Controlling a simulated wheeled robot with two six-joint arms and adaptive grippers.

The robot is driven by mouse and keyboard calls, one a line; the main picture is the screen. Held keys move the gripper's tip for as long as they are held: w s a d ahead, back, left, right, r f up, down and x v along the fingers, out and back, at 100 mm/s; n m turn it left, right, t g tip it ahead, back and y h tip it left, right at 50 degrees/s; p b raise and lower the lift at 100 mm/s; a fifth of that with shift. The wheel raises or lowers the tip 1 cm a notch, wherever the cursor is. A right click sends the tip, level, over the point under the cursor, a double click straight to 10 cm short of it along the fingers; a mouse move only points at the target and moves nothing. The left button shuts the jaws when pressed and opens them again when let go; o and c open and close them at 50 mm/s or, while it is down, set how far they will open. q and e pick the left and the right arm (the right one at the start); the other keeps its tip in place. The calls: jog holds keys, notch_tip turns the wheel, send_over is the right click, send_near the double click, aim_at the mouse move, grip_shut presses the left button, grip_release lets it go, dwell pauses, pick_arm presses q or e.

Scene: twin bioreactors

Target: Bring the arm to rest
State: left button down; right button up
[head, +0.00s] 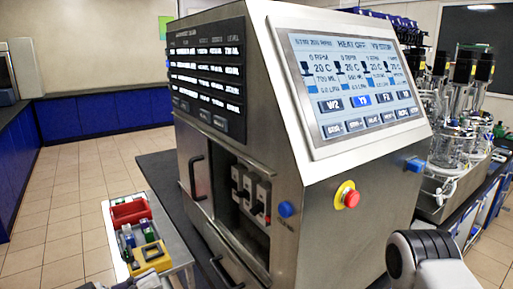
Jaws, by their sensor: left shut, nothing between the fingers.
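My left gripper (150,277) shows only in part at the bottom left edge of the head view. It is shut and empty, in front of the near end of a small side table (176,249). The picture's lower edge cuts off the rest of it. At the bottom right a white and black link of my own arm shows in front of the big steel control cabinet. My right gripper is not in view.
The steel cabinet (330,215) with a lit touch screen (352,80) and a red stop button (347,195) fills the middle. Glass vessels (455,145) stand at right. Tiled floor (60,220) is free at left.

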pick_arm(q)
jog(key=s+d+f+n+g+y, duration=0.2)
jog(key=s+f+y, duration=0.1)
jog(key=f, duration=0.7)
jog(key=s+d+f+n+g+y, duration=0.2)
jog(key=s+f+y, duration=0.1)
jog(key=f, duration=0.6)
jog(key=s+d+f+n+g+y, duration=0.2)
jog(key=s+f+y, duration=0.1)
jog(key=f, duration=0.7)
jog(key=s+a+f+n+g+y, duration=0.2)
jog(key=s+a+f+y, duration=0.2)
jog(key=s+a, duration=0.1)
jog(key=s+a+f+n+g+y, duration=0.3)
jog(key=s+a+f+y, duration=0.1)
jog(key=s, duration=0.4)
jog(key=shift+s+a, duration=0.15)
jog(key=shift+a, duration=0.4)
